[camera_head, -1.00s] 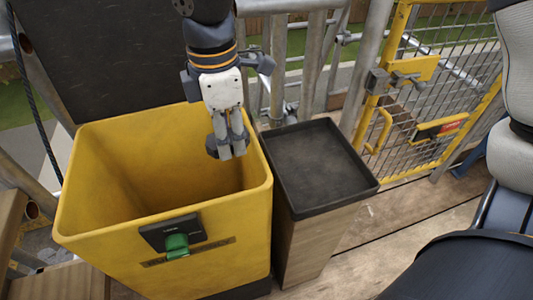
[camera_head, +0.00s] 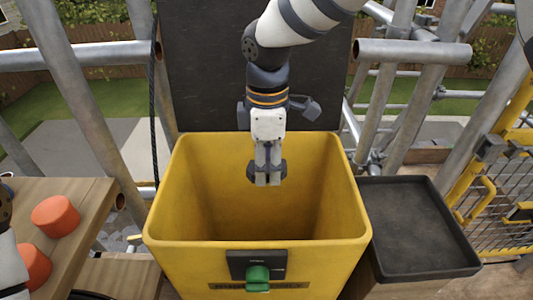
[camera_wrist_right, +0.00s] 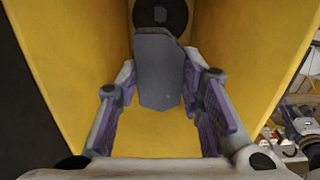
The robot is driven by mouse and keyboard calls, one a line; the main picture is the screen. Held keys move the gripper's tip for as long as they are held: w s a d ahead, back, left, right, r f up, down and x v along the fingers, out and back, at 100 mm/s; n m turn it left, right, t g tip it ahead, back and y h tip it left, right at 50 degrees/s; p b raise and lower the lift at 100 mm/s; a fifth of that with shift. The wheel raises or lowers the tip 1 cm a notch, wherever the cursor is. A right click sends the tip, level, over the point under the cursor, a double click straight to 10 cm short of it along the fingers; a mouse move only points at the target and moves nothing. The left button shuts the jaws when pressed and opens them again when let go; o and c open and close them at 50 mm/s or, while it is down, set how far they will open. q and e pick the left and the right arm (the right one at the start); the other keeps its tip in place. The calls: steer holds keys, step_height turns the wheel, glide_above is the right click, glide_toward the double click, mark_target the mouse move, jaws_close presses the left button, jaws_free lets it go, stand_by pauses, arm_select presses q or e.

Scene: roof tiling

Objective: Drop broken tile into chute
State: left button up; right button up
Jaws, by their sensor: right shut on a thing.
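The yellow chute (camera_head: 190,190) is an open-topped bin in the middle of the head view, with a green latch (camera_head: 258,277) on its front. My right gripper (camera_head: 267,180) points down over the chute's opening, near its middle. It is shut on a dark grey piece of broken tile (camera_wrist_right: 158,70), which shows between the fingers in the right wrist view. In the head view, the fingers largely hide the tile. The chute's yellow walls surround the tile in the wrist view. My left gripper is not in view; only part of my left arm shows at the left edge.
A black tray (camera_head: 415,225) on a wooden stand is right of the chute. A black panel (camera_head: 205,70) rises behind it. Two orange-red objects (camera_head: 55,215) sit on a wooden bench at left. Scaffold poles and a yellow gate (camera_head: 485,190) border the area.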

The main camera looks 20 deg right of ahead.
mark_target(267, 167)
steer(key=shift+r, duration=0.1)
steer(key=o, duration=1.4)
steer(key=shift+c, duration=0.2)
steer(key=shift+r, duration=0.1)
step_height(267, 167, up, 12)
